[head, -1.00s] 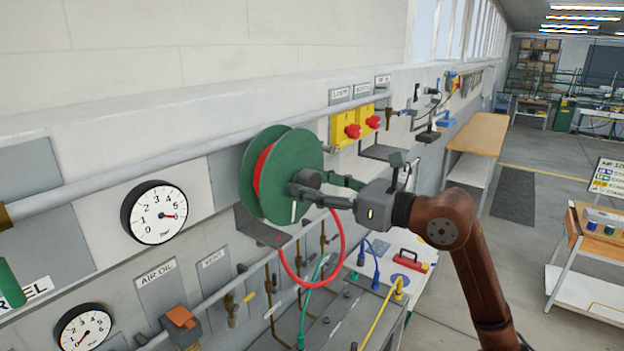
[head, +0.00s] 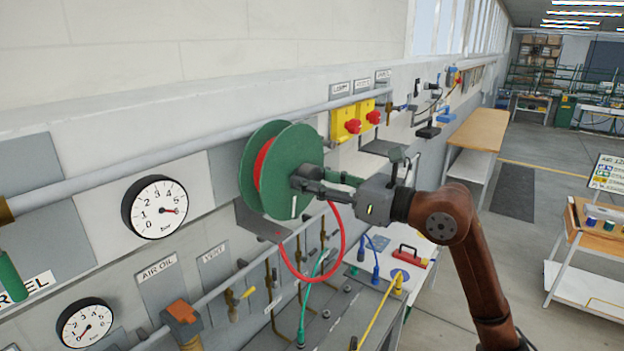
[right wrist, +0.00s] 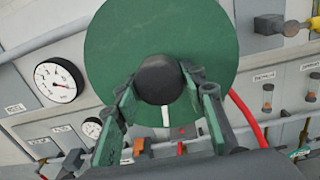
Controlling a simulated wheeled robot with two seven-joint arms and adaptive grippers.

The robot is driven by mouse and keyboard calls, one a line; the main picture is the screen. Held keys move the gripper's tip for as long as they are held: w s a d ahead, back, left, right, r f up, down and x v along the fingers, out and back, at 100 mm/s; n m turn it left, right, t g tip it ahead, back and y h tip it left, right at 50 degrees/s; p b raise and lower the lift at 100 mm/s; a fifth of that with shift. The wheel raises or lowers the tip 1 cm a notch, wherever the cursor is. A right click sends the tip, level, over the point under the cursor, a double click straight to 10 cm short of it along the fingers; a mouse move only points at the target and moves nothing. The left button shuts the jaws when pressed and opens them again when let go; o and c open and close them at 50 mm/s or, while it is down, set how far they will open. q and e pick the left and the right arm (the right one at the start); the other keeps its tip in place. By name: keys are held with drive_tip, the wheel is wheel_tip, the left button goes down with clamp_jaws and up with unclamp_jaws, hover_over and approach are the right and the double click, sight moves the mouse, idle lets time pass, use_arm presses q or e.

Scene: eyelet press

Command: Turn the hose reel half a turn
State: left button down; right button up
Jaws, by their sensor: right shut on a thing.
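The hose reel (head: 297,150) is a green disc drum on the wall, wound with red hose (head: 342,245) that hangs below in a loop. A dark round hub (right wrist: 166,79) stands out from the middle of its face. A white mark (head: 294,207) on the face lies below the hub, and it also shows in the right wrist view (right wrist: 166,116). My right gripper (head: 318,182) is shut on the hub, one finger on each side in the right wrist view (right wrist: 162,88). My left gripper is not in view.
Yellow boxes with red knobs (head: 352,125) sit on the wall right of the reel. Gauges (head: 155,207) are at left. Pipes and valves run below. A bench (head: 478,135) stands further along the wall, and the floor to the right has free room.

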drive_tip(key=shift+d+n+b, duration=0.1)
drive_tip(key=shift+n+b, duration=0.3)
drive_tip(key=shift+b, duration=0.3)
clamp_jaws()
drive_tip(key=shift+n+b, duration=0.4)
drive_tip(key=shift+n, duration=0.2)
drive_tip(key=shift+r, duration=0.1)
drive_tip(key=o, duration=1.5)
unclamp_jaws()
drive_tip(key=shift+c, duration=0.2)
drive_tip(key=shift+d, duration=0.15)
drive_tip(key=v, duration=1.1)
drive_tip(key=shift+s+d, duration=0.2)
drive_tip(key=shift+s, duration=0.1)
